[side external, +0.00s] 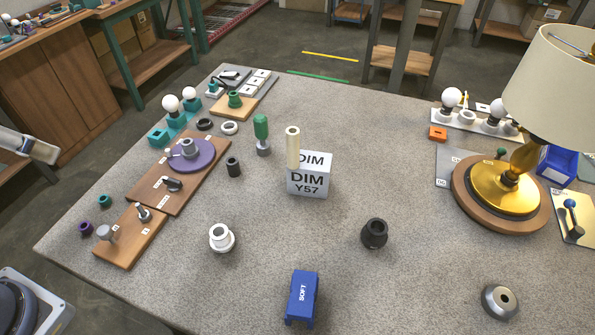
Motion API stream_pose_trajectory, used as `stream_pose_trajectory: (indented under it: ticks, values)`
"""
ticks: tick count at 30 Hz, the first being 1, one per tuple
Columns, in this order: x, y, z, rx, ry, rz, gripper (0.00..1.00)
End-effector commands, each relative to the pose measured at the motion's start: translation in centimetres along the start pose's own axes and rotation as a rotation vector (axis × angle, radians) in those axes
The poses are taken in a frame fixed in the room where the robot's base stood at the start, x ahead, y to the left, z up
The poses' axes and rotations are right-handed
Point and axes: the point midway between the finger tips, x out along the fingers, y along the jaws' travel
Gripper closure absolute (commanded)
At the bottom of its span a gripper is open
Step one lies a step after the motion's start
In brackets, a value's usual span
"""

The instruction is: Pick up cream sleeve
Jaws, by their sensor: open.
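The cream sleeve (293,147) is a tall, narrow, pale tube standing upright, with an open hole at its top. Its lower end overlaps the top left part of a white box (309,184) marked DIM and Y57. It appears to rest on the box top, but I cannot tell for sure. Nothing holds the sleeve.
A green-handled tool (261,130) stands close left of the sleeve. A large lamp (500,180) stands at the right. A white socket (221,238), a black socket (374,233) and a blue SOFT block (301,298) stand in front. Bare table lies between them.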

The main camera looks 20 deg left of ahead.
Motion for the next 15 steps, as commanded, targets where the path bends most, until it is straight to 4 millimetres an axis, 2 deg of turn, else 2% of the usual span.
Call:
stream_pose_trajectory:
  ticks: [5,8,11,15]
  values:
    - [0.0,0.0,0.0,0.001,0.002,0.000,0.46]
    - [-0.9,0.0,-1.6,0.004,0.048,-0.001,0.46]
    - [-2.3,0.3,-5.4,0.020,0.101,0.005,0.46]
    - [-2.4,3.1,-12.7,0.101,0.123,0.048,0.46]
